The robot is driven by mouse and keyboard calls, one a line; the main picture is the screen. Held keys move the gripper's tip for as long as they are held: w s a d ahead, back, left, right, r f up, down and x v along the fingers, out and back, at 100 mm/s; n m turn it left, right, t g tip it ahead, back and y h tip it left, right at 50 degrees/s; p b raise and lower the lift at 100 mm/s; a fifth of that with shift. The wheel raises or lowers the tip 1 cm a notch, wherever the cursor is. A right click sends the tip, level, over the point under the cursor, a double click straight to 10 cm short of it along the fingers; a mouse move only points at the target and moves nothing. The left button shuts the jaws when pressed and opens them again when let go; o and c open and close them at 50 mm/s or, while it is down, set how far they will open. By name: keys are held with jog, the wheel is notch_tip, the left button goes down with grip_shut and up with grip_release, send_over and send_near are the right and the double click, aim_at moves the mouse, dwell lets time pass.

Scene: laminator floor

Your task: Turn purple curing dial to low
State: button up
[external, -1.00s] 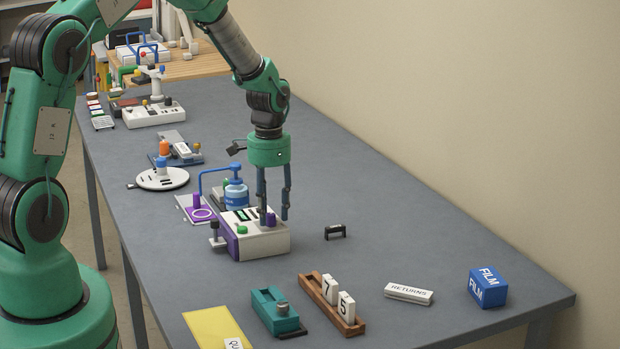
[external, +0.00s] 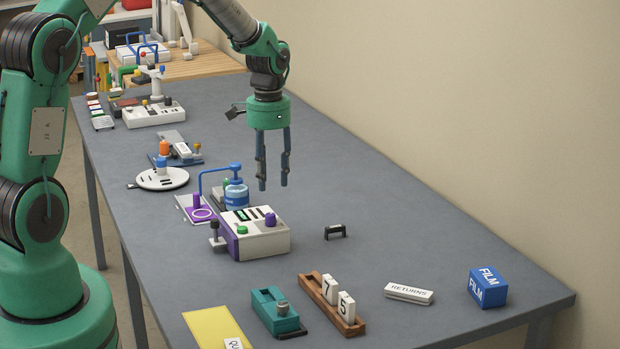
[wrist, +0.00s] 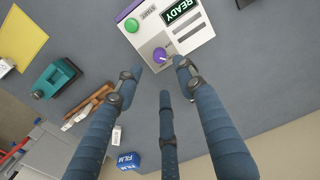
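The purple curing dial (external: 270,219) is a small knob on top of a white box with a purple side (external: 262,243). The dial also shows in the wrist view (wrist: 160,54), with a light pointer mark on it; its low marking is too small to read. A green button (external: 242,230) sits on the same box, and a panel reading READY (wrist: 181,10) shows in the wrist view. My gripper (external: 273,188) is open and empty, pointing down above and slightly behind the dial, clear of it. In the wrist view its fingers (wrist: 158,78) spread around the dial's line of sight.
A blue-handled press (external: 221,180) with a blue cylinder stands just behind the box. A small black handle (external: 335,232) lies to the right. A teal block (external: 275,311) and a wooden rack with number tiles (external: 331,305) are in front. The table at right is largely clear.

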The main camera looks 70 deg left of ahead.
jog(key=shift+r, duration=1.6)
jog(key=s+d+r+t+b, duration=0.1)
jog(key=s+d+r, duration=0.3)
jog(key=d+r, duration=0.65)
jog(key=s+d+r+t+b, duration=0.1)
jog(key=s+d+r, duration=0.3)
jog(key=d+r, duration=0.7)
jog(key=s+d+r+t, duration=0.1)
jog(key=s+d, duration=0.7)
jog(key=s, duration=0.2)
jog(key=s+d+r+m+t+b, duration=0.1)
jog(key=s+d+t, duration=0.1)
jog(key=s+d, duration=0.6)
jog(key=s, duration=0.3)
jog(key=shift+s+r+t, duration=0.25)
jog(key=shift+r+t, duration=0.05)
dwell(0.4)
